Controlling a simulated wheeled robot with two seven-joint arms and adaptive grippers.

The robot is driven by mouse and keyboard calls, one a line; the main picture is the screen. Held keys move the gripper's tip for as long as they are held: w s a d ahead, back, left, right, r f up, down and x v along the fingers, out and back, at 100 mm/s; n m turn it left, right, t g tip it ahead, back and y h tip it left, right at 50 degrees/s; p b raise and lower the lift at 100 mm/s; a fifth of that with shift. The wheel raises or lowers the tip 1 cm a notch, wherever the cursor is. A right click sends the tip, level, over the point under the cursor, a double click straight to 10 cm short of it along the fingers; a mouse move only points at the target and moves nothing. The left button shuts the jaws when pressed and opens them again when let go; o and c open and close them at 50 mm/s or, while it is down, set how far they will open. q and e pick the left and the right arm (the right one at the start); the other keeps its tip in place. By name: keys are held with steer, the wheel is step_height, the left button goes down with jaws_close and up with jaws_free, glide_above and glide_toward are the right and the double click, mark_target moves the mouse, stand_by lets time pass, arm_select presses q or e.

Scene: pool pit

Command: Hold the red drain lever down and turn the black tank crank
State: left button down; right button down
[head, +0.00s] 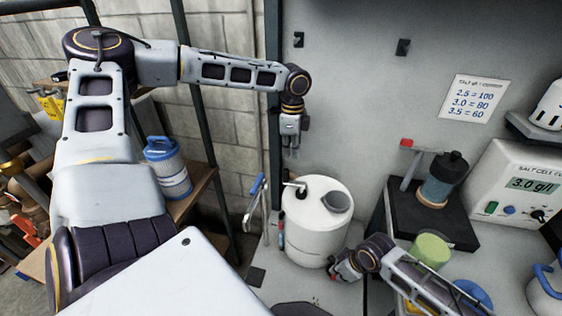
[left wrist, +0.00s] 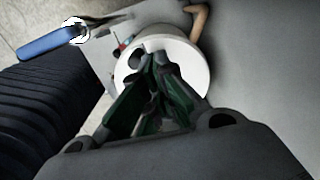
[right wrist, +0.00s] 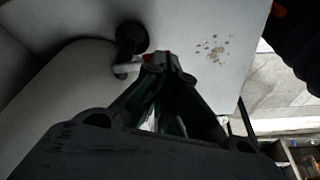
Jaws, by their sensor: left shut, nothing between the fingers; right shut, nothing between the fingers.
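The white tank (head: 312,232) stands on the grey counter. The black crank (head: 300,192) is on its lid, left of a grey cup-like fitting (head: 336,202). My left gripper (head: 293,153) is shut and empty, pointing down above the lid, apart from the crank. In the left wrist view its fingers (left wrist: 160,62) partly cover the white lid (left wrist: 190,90). My right gripper (head: 336,272) is shut and empty, low at the tank's front right. In the right wrist view its fingertips (right wrist: 165,60) are beside the red lever (right wrist: 147,57); I cannot tell if they touch.
A blue-handled tool (head: 255,190) stands left of the tank. On the right are a black tray (head: 410,220) with a dark canister (head: 442,180), a green cup (head: 430,250) near my right forearm and a salt-cell box (head: 515,190). The wall rises behind the tank.

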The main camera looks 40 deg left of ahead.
steer(key=shift+r, duration=2.4)
step_height(320, 180, up, 9)
steer(key=p, duration=0.9)
steer(key=shift+r+p, duration=0.55)
steer(key=shift+r, duration=0.05)
